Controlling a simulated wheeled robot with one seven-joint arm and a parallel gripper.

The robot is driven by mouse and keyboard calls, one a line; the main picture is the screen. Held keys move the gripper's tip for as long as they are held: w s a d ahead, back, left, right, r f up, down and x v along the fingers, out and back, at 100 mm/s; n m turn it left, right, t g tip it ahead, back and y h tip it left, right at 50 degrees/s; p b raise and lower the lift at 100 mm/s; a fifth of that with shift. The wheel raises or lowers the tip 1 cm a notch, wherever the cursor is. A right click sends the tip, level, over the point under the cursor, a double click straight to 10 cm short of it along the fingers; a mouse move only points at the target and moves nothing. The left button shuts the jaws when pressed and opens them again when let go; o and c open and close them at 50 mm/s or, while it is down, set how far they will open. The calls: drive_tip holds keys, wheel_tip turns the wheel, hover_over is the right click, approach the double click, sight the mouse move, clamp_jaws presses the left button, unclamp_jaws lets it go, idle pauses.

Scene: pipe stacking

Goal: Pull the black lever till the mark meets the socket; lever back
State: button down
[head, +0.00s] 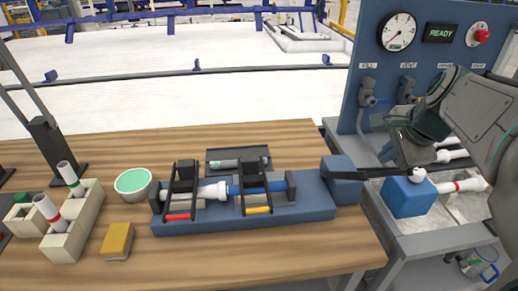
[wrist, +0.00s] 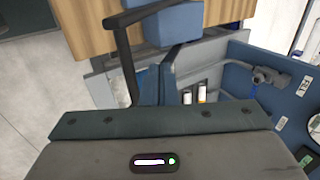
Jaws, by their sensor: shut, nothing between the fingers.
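The black lever (head: 348,174) sticks out to the right from the blue end block (head: 338,163) of the blue pipe fixture (head: 240,221). It also shows in the wrist view (wrist: 123,55), left of the hand. The fixture holds a white pipe with a socket (head: 213,191) facing a blue pipe (head: 272,186). A black clamp with a red handle (head: 179,217) and one with a yellow handle (head: 258,210) cross them. The insertion mark is too small to tell. My gripper (head: 402,155) is shut and empty near the lever's right end; contact cannot be told.
A blue panel (head: 368,60) with a gauge and a READY display stands behind right. A blue block (head: 408,197) and pipes lie in the grey tray (head: 440,240). A green-topped bowl (head: 133,182), yellow sponge (head: 117,241) and beige holders (head: 68,236) stand left. The front table is clear.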

drive_tip(key=p+v, duration=0.3)
drive_tip(key=v, duration=0.2)
